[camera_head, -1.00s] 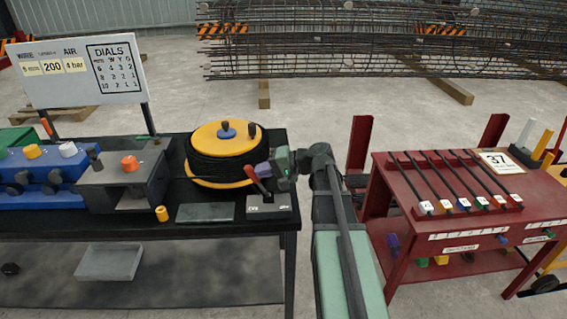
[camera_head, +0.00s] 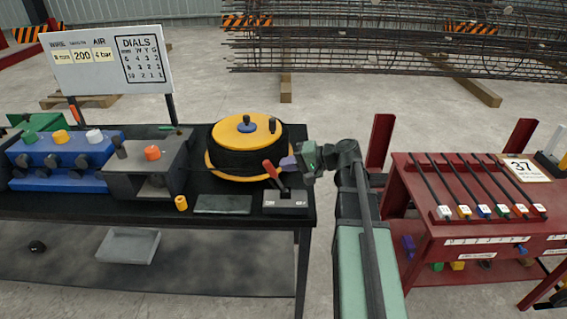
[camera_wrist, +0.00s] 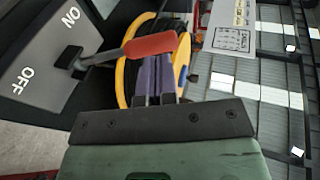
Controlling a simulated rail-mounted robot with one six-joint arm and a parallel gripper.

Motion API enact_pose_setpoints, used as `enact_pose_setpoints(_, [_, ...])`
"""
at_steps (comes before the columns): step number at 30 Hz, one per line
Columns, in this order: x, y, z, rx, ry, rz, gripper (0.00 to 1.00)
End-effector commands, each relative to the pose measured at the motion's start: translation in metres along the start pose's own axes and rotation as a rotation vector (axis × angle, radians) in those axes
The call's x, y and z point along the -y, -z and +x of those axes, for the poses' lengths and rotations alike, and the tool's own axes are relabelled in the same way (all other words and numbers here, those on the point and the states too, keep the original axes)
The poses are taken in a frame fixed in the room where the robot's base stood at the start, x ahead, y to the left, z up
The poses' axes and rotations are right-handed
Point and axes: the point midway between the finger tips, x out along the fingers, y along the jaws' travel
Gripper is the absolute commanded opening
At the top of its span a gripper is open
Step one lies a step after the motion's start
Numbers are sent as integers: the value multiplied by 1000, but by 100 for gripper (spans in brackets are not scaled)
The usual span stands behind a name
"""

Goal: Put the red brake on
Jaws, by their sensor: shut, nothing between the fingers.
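The red brake lever (camera_head: 271,168) stands on a small grey box (camera_head: 286,201) at the table's front right corner. It leans up and to the left in the head view. In the wrist view the red handle (camera_wrist: 150,46) crosses in front of my fingertips, and the box face (camera_wrist: 45,60) reads ON and OFF. My gripper (camera_head: 288,161) has purple fingers, pressed together and empty, just right of the handle in the head view. They also show in the wrist view (camera_wrist: 156,62). I cannot tell whether they touch the handle.
A yellow-and-black wire reel (camera_head: 247,146) stands just behind the lever. A grey box with an orange knob (camera_head: 148,165) and a blue valve unit (camera_head: 62,160) are further left. A red rack (camera_head: 465,215) with rods stands at the right.

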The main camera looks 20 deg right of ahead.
Motion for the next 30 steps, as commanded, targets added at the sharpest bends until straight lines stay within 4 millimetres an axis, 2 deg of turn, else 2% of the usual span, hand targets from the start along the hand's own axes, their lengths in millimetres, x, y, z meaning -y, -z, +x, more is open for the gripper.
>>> enact_pose_setpoints(1, [8,-1,-10,0,1,0,0])
enact_pose_setpoints(6, [12,0,-55,-2,0,1,0])
enact_pose_setpoints(12, [14,0,-94,-2,0,1,0])
enact_pose_setpoints(18, [12,0,-107,0,0,0,0])
enact_pose_setpoints(30, [11,0,-106,0,0,2,0])
